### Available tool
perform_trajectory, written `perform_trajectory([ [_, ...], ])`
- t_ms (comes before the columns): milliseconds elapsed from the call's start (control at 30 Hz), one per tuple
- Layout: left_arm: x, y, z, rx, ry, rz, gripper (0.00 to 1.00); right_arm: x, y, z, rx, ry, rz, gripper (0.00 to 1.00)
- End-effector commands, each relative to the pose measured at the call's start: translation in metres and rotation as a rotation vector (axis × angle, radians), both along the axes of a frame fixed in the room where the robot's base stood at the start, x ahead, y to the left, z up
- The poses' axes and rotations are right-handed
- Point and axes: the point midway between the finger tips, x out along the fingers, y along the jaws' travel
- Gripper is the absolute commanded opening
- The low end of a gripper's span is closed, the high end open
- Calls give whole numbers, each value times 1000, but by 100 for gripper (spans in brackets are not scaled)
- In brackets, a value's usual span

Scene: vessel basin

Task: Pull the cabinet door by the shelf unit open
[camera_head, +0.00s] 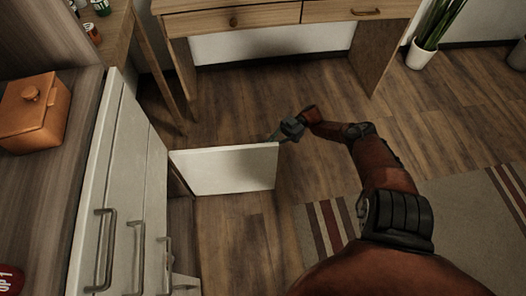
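The white cabinet door (225,169) stands swung out from the low white cabinet (121,170) at the left, with a dark gap at its hinge side. The face toward me is plain and shows no handle. My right gripper (274,137) is at the top of the door's free edge, on its far side. Its fingertips are small and partly hidden by the door, so I cannot tell whether they are shut or touching. My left gripper is out of view.
A wooden desk (240,19) with drawers stands behind the door. A wooden shelf unit (115,33) with jars is at the upper left. An orange pot (30,116) sits on the left counter. A striped rug (440,225) lies at the right. Floor around the door is clear.

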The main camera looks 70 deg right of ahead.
Motion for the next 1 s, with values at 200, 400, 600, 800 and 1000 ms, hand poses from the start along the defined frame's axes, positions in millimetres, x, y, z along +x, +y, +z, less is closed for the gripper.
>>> perform_trajectory([
  [200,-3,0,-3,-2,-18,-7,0,2,-8,-4,-5,6,30,0],
  [400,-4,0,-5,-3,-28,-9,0,1,-13,-4,-2,5,47,0],
  [600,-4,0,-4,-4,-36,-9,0,0,-16,-3,-1,2,53,0],
  [800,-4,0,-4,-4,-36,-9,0,-1,-16,-2,0,1,52,0],
  [1000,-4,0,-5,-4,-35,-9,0,-1,-17,-2,0,1,51,7],
])
